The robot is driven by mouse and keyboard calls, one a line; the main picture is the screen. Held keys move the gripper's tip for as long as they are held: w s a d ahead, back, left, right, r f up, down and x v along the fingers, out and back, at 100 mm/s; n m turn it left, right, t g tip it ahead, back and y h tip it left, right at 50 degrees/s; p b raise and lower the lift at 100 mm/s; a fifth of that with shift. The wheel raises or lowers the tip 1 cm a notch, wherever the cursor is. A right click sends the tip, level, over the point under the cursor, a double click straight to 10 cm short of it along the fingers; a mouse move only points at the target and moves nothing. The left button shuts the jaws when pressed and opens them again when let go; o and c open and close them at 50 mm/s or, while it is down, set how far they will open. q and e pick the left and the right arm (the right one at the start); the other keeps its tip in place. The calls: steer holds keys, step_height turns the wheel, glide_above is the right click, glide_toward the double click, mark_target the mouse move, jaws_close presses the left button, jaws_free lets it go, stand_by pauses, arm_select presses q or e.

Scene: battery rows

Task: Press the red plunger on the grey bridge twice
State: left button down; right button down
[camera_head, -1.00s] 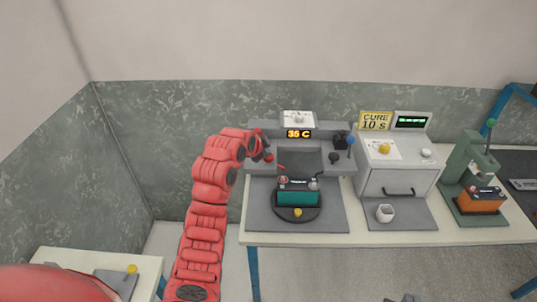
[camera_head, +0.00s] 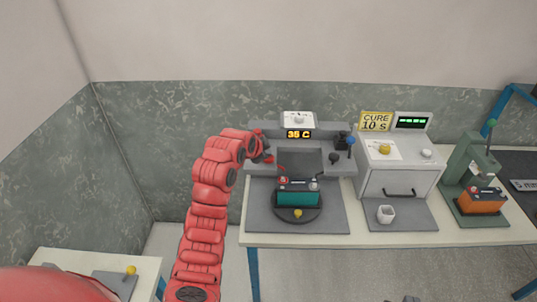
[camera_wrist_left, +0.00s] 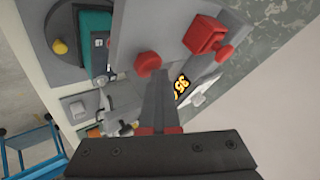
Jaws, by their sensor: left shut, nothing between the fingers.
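The grey bridge (camera_head: 345,167) stands at the back of the left part of the table, behind a teal battery (camera_head: 297,198). The red plunger (camera_head: 269,159) is a round red knob on the bridge's left side. It also shows in the left wrist view (camera_wrist_left: 148,63). My left gripper (camera_head: 262,150) is shut and empty, close to the plunger. In the left wrist view its dark fingers (camera_wrist_left: 157,75) end right beside the red knob; I cannot tell whether they touch it. My right gripper is not in view.
A red block (camera_wrist_left: 207,35) sits on the bridge near the plunger. A black knob (camera_head: 333,158) and a blue-knobbed lever (camera_head: 351,140) are on the bridge's right side. A grey curing oven (camera_head: 400,160) and a green press (camera_head: 470,165) stand further right.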

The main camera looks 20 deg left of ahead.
arm_select(q)
steer(key=shift+r, duration=1.25)
steer(key=shift+r, duration=0.1)
step_height(320, 180, up, 5)
steer(key=shift+f+b, duration=0.1)
steer(key=shift+b, duration=0.25)
